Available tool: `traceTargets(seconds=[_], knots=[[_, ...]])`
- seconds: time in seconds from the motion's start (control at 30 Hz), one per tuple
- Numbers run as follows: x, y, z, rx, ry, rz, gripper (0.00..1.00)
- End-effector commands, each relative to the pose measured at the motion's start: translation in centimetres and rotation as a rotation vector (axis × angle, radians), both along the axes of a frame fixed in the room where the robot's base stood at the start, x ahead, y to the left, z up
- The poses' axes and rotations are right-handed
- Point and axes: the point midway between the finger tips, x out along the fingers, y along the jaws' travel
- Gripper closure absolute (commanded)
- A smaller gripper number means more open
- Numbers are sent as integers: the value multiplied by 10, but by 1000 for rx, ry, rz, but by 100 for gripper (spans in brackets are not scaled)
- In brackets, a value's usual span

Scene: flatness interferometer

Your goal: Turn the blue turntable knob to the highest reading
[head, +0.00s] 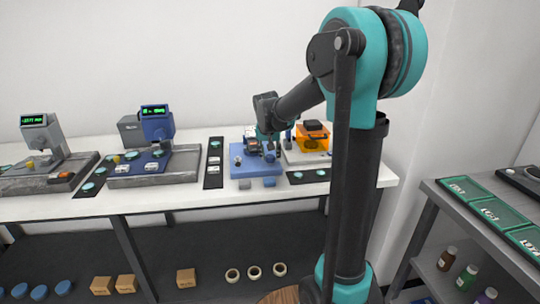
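A blue instrument base (242,172) sits on the white bench, just right of the picture's middle-left. My gripper (269,150) points down at the rear right part of this base. It hides part of what is there. It is too small and dark to tell whether it is open, shut or touching anything.
A blue instrument (157,126) with a lit green display stands left, and a grey one (43,135) farther left. An orange device (313,137) stands close right of my gripper. A black strip (213,175) lies left of the blue base. A side table (450,215) holds green trays.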

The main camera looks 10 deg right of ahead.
Motion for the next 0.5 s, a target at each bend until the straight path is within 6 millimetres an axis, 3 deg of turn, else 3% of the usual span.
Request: traceTargets(seconds=[0.1,0.5], knots=[[0,0,0,0,0,0,48],[0,-1,0,0,0,25,48]])
